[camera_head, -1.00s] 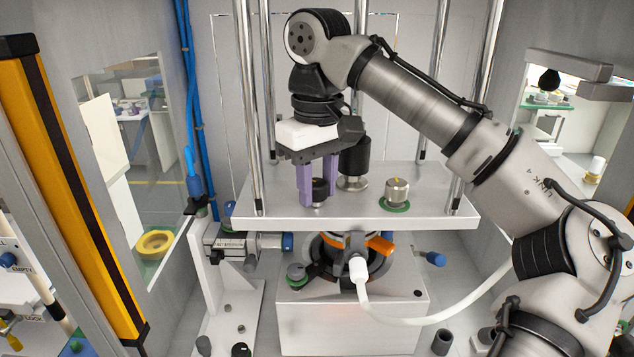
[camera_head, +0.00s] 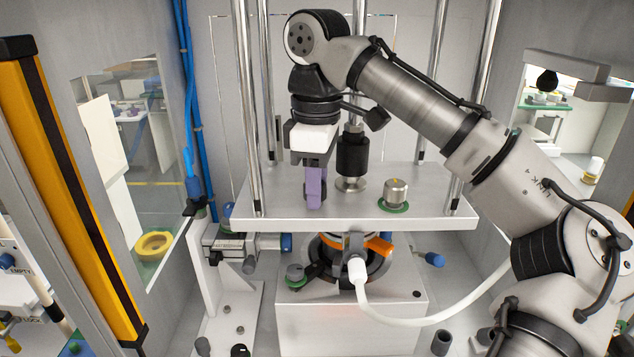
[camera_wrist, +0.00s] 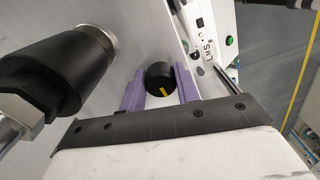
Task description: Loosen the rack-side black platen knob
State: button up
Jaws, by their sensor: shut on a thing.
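The black platen knob (camera_wrist: 160,79) has a yellow mark on its top and sits on the grey platen (camera_head: 268,206). My gripper (camera_head: 315,196) has purple fingers and points down over the platen's left front part. In the wrist view the fingers (camera_wrist: 158,84) stand on either side of the knob and are shut on it. The yellow mark points toward the gripper body in that view. In the head view the near finger hides most of the knob.
A black cylinder (camera_head: 352,155) on a metal base stands just right of my gripper; it looms large in the wrist view (camera_wrist: 60,70). A metal knob on a green ring (camera_head: 395,193) is further right. Upright steel rods (camera_head: 247,110) rise around the platen.

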jog(key=shift+f, duration=0.2)
dwell(0.3)
jog(key=o, duration=1)
jog(key=shift+c, duration=0.2)
jog(key=shift+r, duration=0.1)
jog(key=shift+r, duration=0.15)
jog(key=shift+r, duration=3.6)
